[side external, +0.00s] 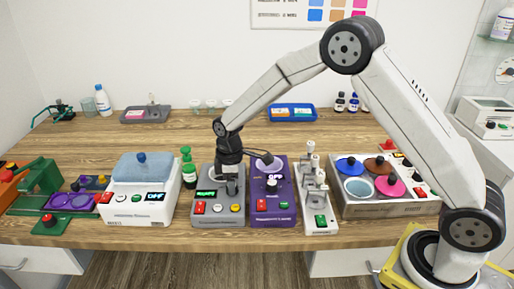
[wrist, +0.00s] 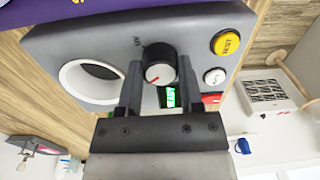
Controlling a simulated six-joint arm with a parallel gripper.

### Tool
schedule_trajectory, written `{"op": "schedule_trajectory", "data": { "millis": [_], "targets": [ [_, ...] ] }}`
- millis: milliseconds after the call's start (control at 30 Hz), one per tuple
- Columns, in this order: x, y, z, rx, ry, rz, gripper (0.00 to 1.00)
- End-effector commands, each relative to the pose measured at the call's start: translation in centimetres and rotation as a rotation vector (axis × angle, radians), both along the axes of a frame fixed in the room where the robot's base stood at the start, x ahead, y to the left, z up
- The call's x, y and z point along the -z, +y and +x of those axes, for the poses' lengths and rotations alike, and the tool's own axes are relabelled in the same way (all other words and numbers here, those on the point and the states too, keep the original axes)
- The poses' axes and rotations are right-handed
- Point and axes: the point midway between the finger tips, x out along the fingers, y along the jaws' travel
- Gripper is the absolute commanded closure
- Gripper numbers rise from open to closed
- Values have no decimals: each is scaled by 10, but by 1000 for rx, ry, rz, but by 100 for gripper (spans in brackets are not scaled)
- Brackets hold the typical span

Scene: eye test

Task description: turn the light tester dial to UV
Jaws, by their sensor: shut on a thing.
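The light tester is a grey box (side external: 208,211) with a green lit display, standing near the front of the bench in the side view. In the wrist view its grey top (wrist: 70,42) fills the upper part. Its dial (wrist: 160,73) is a black knob with a pale face and a red mark at the face's lower left. A "UV" label (wrist: 137,42) is printed to the upper left of the dial. My gripper (wrist: 158,66) is shut on the dial, one finger on each side. In the side view my gripper (side external: 231,176) is over the box, and the dial is hidden.
A purple device (side external: 285,210) reading "OFF" stands close on the right. A white device (side external: 125,207) with a blue lid is to the left. A green bottle (side external: 188,167) stands behind left. A yellow button (wrist: 226,43) and white button (wrist: 214,76) are beside the dial.

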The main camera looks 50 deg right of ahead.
Motion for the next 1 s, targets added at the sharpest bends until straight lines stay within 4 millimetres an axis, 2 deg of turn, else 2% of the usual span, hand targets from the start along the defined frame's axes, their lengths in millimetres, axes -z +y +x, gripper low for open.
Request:
{"op": "schedule_trajectory", "data": {
  "millis": [1000],
  "targets": [
    [0, 0, -1, 928, 0, 0, 100]
  ]
}}
